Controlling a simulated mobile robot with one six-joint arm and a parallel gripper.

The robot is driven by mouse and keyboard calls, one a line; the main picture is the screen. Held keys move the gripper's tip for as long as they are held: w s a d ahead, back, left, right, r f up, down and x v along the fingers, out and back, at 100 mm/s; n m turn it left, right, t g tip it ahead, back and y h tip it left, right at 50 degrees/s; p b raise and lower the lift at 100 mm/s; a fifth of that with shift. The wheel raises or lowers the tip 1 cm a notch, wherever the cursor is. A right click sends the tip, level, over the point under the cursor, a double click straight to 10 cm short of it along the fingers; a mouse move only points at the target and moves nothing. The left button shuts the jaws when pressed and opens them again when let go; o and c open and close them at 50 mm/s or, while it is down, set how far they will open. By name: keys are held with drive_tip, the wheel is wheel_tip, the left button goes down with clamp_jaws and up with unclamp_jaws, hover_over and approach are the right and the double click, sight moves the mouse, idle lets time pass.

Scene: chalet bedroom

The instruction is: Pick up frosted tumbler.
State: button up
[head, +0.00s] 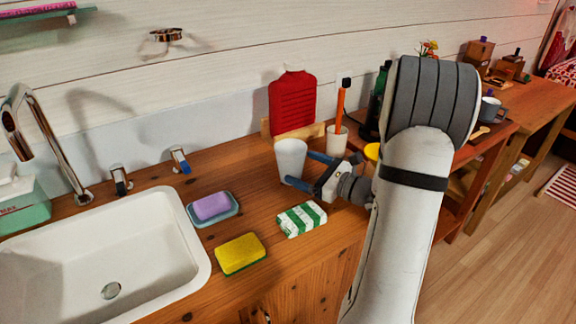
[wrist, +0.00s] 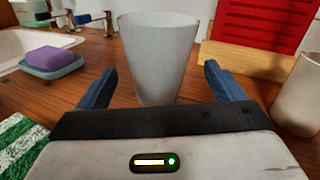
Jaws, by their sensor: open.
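The frosted tumbler (head: 290,158) is a pale, whitish tapered cup. It stands upright on the wooden counter, to the right of the sink. In the wrist view the tumbler (wrist: 158,58) stands ahead of my gripper, about centred between the fingers. My gripper (head: 302,170) reaches in from the right, with its blue fingers spread on either side of the tumbler's near side. The wrist view shows the gripper (wrist: 155,85) open, with a gap between each finger and the cup. Nothing is held.
Behind stand a red hot-water bottle (head: 292,103) on a wooden block and a cup (head: 336,141) with a brush. The sink (head: 150,250) is left.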

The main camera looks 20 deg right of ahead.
sight(302, 167)
drive_tip(key=x, duration=0.4)
drive_tip(key=shift+w+a, duration=0.15)
drive_tip(key=shift+c, duration=0.3)
drive_tip(key=c, duration=1.1)
drive_tip(key=shift+c, duration=0.2)
